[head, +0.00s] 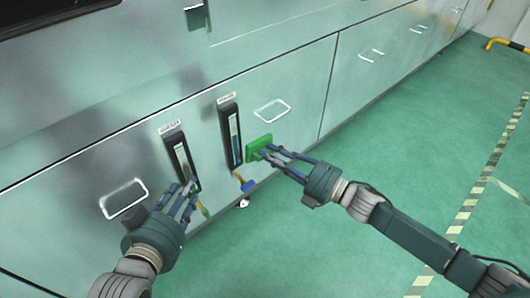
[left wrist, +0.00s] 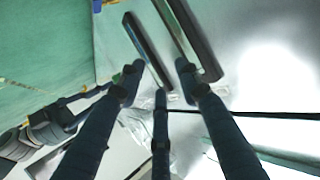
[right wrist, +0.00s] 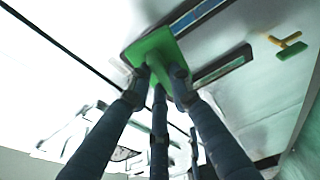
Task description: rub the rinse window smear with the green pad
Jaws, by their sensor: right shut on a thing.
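Two upright windows in black frames sit on the grey cabinet front, a left one (head: 181,156) and a right one (head: 234,138). Each has a small label above it, too small to read surely, so I cannot tell which is the rinse window. No smear can be made out. My right gripper (head: 268,151) is shut on the green pad (head: 256,144), just right of the right window. In the right wrist view the pad (right wrist: 157,45) overlaps that window's frame; contact is unclear. My left gripper (head: 188,191) is open and empty at the left window's lower end; its fingers (left wrist: 158,80) are spread.
Recessed handles (head: 272,110) sit on the cabinet.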

